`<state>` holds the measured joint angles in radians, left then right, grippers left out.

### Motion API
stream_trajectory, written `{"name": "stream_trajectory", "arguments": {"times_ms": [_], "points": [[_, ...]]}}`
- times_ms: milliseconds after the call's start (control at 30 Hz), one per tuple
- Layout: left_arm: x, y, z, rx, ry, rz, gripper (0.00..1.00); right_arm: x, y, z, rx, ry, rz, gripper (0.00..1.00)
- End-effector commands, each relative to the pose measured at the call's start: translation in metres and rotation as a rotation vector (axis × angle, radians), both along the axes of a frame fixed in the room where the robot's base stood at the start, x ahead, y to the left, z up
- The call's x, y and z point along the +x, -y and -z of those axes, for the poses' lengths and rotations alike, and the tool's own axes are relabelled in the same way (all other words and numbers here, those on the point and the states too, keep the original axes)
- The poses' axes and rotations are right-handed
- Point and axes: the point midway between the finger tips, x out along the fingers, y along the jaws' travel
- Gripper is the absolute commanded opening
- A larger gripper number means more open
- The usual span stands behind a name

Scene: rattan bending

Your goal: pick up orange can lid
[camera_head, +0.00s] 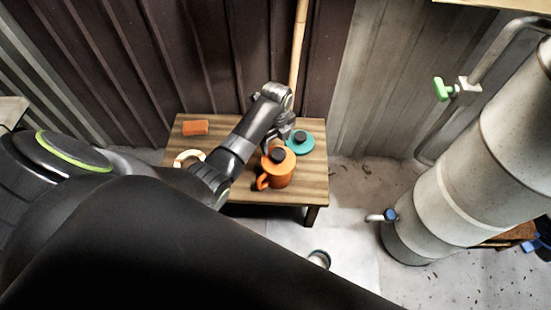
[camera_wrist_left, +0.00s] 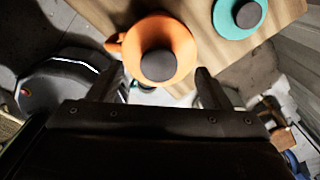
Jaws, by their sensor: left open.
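An orange can (camera_head: 275,175) with a side handle stands on the small wooden table. Its orange lid (camera_head: 279,159) with a dark round knob sits on top. In the left wrist view the lid (camera_wrist_left: 178,40) and its dark knob (camera_wrist_left: 158,65) show from above, in front of the fingers. My left gripper (camera_head: 279,133) is over the table, just behind and above the can. In the left wrist view its two fingers (camera_wrist_left: 155,85) are apart with the knob between and beyond them; I cannot tell whether they touch it. My right gripper is in neither view.
A teal lid (camera_head: 300,142) with a dark knob lies right of the can on the table (camera_head: 300,190). An orange block (camera_head: 195,127) and a pale ring-shaped thing (camera_head: 188,157) are at the left. A bamboo pole (camera_head: 297,50) leans behind; a large grey pipe (camera_head: 460,160) stands right.

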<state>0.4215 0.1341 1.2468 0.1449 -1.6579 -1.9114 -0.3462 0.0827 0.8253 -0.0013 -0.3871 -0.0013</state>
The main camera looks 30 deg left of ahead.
Motion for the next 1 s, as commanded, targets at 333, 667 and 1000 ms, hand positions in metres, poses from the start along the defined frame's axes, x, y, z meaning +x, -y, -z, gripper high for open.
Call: {"name": "stream_trajectory", "arguments": {"times_ms": [333,667,1000], "points": [[-0.008,0.002,0.041,0.0,-0.003,0.0,0.72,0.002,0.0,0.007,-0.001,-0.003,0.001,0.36],[-0.007,0.002,0.055,0.001,0.001,0.0,0.72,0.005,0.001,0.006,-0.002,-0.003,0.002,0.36],[-0.008,0.001,0.055,0.0,-0.001,0.0,0.36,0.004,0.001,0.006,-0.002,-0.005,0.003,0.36]]}}
